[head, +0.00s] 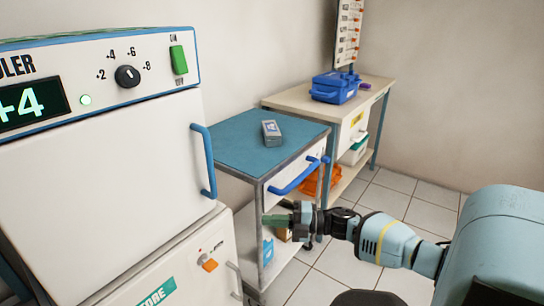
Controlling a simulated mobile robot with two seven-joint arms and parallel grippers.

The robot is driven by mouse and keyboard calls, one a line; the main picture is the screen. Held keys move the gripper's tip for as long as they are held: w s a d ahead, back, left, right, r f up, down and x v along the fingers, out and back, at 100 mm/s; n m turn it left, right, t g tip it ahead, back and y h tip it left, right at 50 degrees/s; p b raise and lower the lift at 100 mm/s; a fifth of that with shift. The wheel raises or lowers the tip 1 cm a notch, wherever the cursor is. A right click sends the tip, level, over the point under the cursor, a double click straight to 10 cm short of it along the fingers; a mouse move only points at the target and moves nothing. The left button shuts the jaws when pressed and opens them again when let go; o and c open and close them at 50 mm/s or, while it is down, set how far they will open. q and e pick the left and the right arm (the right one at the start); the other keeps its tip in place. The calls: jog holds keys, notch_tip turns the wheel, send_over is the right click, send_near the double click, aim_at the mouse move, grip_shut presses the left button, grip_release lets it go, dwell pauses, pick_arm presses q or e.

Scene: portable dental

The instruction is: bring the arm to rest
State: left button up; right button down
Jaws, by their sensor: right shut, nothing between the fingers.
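My right arm (390,240) comes in from the right edge and reaches toward the middle of the head view. Its gripper (270,219) has green fingertips pointing left, with the jaws shut and empty. It is in front of the cart (245,135), below the level of its teal top as pictured. I cannot tell whether it touches the cart. My left gripper is not in view.
A cooler (110,155) with a blue handle (203,160) fills the left side. A grey box (271,131) sits on the cart. A blue case (335,86) stands on the bench (285,98) behind. Tiled floor (395,195) is clear at right.

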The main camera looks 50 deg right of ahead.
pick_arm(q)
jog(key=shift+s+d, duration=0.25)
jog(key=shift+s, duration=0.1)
pick_arm(e)
jog(key=shift+s+d, duration=0.1)
jog(key=shift+d, duration=0.2)
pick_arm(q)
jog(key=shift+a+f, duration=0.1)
pick_arm(e)
jog(key=shift+a, duration=0.1)
